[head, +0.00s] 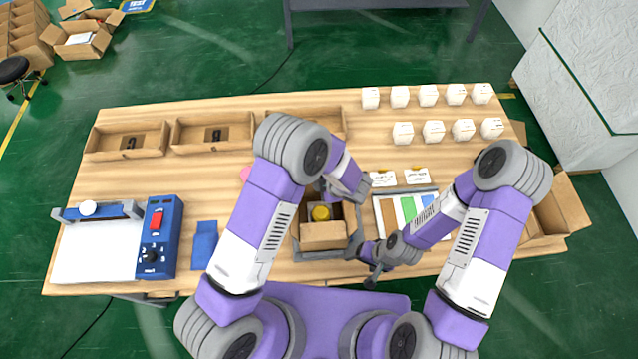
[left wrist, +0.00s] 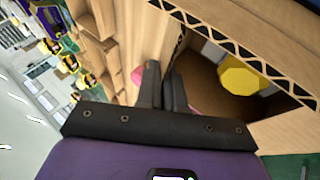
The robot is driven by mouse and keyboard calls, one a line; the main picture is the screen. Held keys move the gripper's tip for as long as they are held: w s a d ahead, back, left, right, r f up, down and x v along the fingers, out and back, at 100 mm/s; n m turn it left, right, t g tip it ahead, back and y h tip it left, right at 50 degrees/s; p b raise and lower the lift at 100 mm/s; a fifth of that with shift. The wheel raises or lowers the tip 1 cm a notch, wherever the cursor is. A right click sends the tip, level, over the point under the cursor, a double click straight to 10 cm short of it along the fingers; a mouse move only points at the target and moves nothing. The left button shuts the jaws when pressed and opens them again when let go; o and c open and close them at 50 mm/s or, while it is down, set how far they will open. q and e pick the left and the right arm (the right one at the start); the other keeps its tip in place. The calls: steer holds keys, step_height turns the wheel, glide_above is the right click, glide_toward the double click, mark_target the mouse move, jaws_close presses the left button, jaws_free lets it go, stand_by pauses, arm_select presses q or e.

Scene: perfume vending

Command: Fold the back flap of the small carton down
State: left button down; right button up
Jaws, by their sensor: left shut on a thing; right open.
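The small carton (head: 323,236) stands open in front of me at the table's front middle. A yellow-topped item (head: 320,213) sits inside it; the yellow top also shows in the left wrist view (left wrist: 240,81). My left gripper (head: 322,188) is at the carton's back edge, and my arm hides much of that side. In the left wrist view its fingers (left wrist: 163,85) are close together on a thin cardboard panel of the carton, seemingly the back flap. My right gripper (head: 364,264) is open and empty, to the right of the carton's front.
The carton rests in a grey holder (head: 322,256). A tray with coloured cards (head: 408,207) lies to the right. Several white boxes (head: 429,96) stand at the back right.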

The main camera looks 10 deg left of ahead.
stand_by(0.4)
arm_select(q)
steer(key=c, duration=1.3)
jaws_free()
steer(key=shift+c, duration=0.2)
steer(key=v, duration=0.7)
steer(key=shift+s+d, duration=0.15)
steer(key=shift+s, duration=0.15)
steer(key=shift+r, duration=0.15)
